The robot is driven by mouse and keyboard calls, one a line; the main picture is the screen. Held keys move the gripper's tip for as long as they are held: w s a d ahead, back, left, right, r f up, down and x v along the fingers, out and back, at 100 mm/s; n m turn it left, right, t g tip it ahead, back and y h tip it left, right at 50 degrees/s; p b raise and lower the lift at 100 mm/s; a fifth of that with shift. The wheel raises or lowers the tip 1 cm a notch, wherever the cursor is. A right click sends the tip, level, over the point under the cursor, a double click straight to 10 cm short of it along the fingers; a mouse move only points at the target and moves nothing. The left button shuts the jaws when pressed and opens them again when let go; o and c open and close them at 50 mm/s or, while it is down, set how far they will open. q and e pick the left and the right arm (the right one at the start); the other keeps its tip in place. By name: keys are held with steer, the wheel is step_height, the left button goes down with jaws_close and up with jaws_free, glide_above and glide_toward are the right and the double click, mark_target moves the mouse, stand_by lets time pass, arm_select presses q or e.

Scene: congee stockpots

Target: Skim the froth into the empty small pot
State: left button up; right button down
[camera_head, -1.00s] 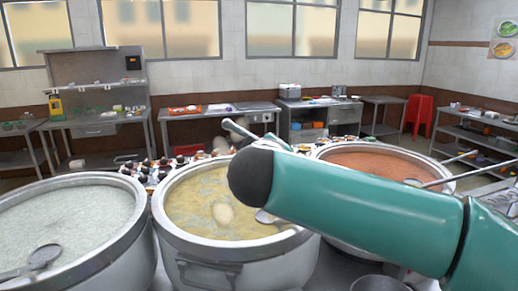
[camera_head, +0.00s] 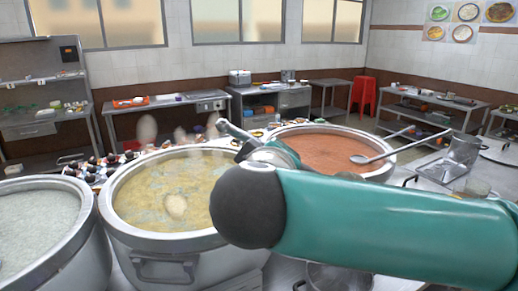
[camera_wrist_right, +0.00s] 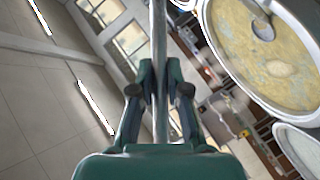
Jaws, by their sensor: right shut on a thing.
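The middle stockpot (camera_head: 125,215) holds yellow congee with pale froth patches (camera_head: 175,206) on it. It also shows in the wrist view (camera_wrist_right: 208,40), with a ladle bowl (camera_wrist_right: 262,30) in the congee. My right gripper (camera_wrist_right: 160,92) is shut on a thin metal handle (camera_wrist_right: 159,45). I cannot tell whether that bowl belongs to this handle. In the head view my right arm covers the middle pot's right side and most of the gripper. A small metal pot (camera_head: 340,278) shows partly below the arm; its inside is mostly hidden. My left gripper is not in view.
A stockpot of white congee (camera_head: 85,222) stands left. A stockpot of orange congee (camera_head: 310,148), with a ladle (camera_head: 362,158) in it, stands right. Small condiment items crowd behind the pots. Pale blurs hang above the middle pot.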

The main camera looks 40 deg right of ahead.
steer(key=s+f+b, duration=0.2)
steer(key=f+b, duration=0.7)
steer(key=f, duration=0.2)
steer(key=s+f+b, duration=0.2)
steer(key=f+b, duration=0.6)
steer(key=f, duration=0.4)
steer(key=shift+s+d+f+m+g+h+b, duration=0.15)
steer(key=shift+d+f+m+g+h+b, duration=0.15)
steer(key=shift+d+m+g+b, duration=0.15)
steer(key=n+y+p, duration=0.1)
steer(key=p, duration=0.1)
steer(key=n+y+p, duration=0.1)
steer(key=n+p, duration=0.1)
steer(key=shift+s+d+r+y, duration=0.15)
steer(key=shift+s+y, duration=0.15)
steer(key=shift+s, duration=0.05)
stand_by(0.3)
